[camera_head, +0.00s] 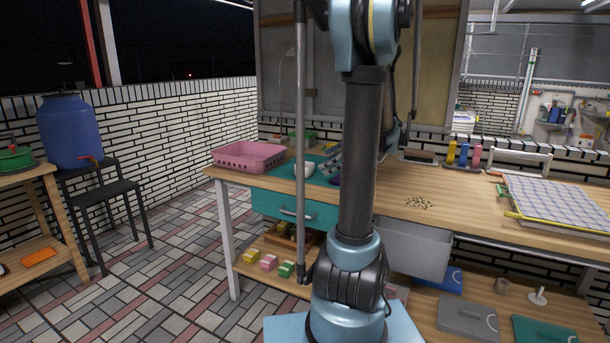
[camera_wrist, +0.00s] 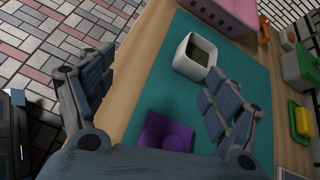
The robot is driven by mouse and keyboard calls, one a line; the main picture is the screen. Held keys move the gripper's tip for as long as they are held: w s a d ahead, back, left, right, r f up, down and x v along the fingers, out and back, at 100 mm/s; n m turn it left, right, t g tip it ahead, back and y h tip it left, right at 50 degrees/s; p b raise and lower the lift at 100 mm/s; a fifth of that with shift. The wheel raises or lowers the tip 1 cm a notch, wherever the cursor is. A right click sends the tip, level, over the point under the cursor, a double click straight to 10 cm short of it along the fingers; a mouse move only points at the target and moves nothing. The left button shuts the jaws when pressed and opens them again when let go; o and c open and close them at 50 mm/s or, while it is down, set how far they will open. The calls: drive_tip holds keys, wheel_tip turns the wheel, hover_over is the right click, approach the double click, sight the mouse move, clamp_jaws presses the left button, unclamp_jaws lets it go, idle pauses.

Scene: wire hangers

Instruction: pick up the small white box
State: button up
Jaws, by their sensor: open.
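The small white box (camera_wrist: 183,66) stands on a teal mat (camera_wrist: 245,70) on the workbench. It is open at the top, with something dark green inside. In the head view it shows as a small white shape (camera_head: 305,170) left of my arm. My gripper (camera_wrist: 160,65) is open and empty, with its fingers spread wide above the mat. In the wrist view the box lies beyond the fingers, nearer the right one. In the head view part of my gripper (camera_head: 328,164) shows just right of the box, partly hidden by my arm.
A purple object (camera_wrist: 162,134) sits on the mat near my gripper. A pink basket (camera_head: 249,156) stands left of the box. A green container (camera_wrist: 298,65) and a yellow item (camera_wrist: 301,122) lie right in the wrist view.

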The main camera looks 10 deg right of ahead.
drive_tip(key=w+d+m, duration=0.1)
drive_tip(key=d, duration=0.1)
drive_tip(key=w+d+m+t, duration=0.1)
drive_tip(key=w+d, duration=0.1)
drive_tip(key=w+d+m+y, duration=0.1)
drive_tip(key=d, duration=0.1)
drive_tip(key=shift+w+r, duration=0.15)
drive_tip(key=shift+r, duration=0.15)
approach(305, 165)
drive_tip(key=shift+t, duration=0.3)
drive_tip(key=a, duration=0.2)
drive_tip(key=s+a+f, duration=0.1)
drive_tip(key=a, duration=0.1)
drive_tip(key=shift+x, duration=2.7)
drive_tip(key=shift+s+a+r, duration=0.1)
drive_tip(key=shift+a, duration=0.05)
drive_tip(key=c, duration=1.2)
